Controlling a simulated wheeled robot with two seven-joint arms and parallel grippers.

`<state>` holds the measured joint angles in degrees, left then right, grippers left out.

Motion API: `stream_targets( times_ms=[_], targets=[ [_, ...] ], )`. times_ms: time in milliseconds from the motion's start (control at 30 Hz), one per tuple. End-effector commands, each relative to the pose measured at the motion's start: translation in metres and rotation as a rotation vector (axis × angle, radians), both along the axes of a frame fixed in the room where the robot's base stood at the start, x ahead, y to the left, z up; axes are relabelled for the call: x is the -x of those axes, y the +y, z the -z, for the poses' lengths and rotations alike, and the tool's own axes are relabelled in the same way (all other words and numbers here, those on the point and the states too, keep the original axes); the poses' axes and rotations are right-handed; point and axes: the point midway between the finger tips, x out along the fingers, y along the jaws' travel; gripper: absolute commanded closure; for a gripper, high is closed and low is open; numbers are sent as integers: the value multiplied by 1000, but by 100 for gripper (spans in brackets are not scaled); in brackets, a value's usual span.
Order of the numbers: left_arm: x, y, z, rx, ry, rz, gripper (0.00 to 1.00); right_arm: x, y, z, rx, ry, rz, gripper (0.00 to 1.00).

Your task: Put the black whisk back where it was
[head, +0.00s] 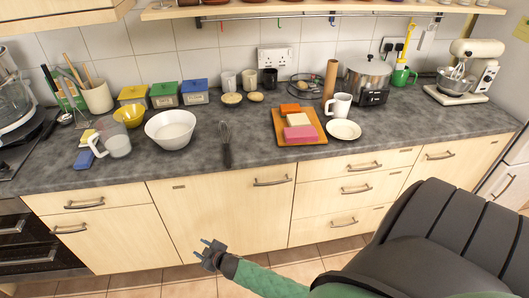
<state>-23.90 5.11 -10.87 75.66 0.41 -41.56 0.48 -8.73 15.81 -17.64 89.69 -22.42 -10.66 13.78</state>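The black whisk (227,154) lies on the dark grey countertop (260,158), with its wire head toward the wall and its black handle toward the front edge. It lies between the white bowl (171,129) and the wooden board (281,137), touching neither. My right gripper (211,243) is low in front of the cabinet doors, below the counter edge and well away from the whisk. Its two fingers are apart with nothing between them. My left gripper is not in view.
A measuring jug (117,145), yellow bowl (130,115) and utensil pot (97,97) stand at left. Colored blocks lie on the board, beside a plate (343,130) and white mug (340,105). Counter around the whisk is clear.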

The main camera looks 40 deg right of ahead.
Motion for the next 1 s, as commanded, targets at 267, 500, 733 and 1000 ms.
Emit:
stream_targets(
  times_ms=[267, 500, 733, 1000],
  targets=[
    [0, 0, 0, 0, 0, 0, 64, 158, -14, 172, -25, 490, 203, 60],
    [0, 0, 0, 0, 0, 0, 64, 306, -2, 262, -51, 859, 293, 60],
    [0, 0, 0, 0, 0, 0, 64, 378, 8, 290, -69, 1025, 318, 60],
    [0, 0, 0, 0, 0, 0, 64, 383, 10, 292, -71, 1039, 319, 60]
  ],
)
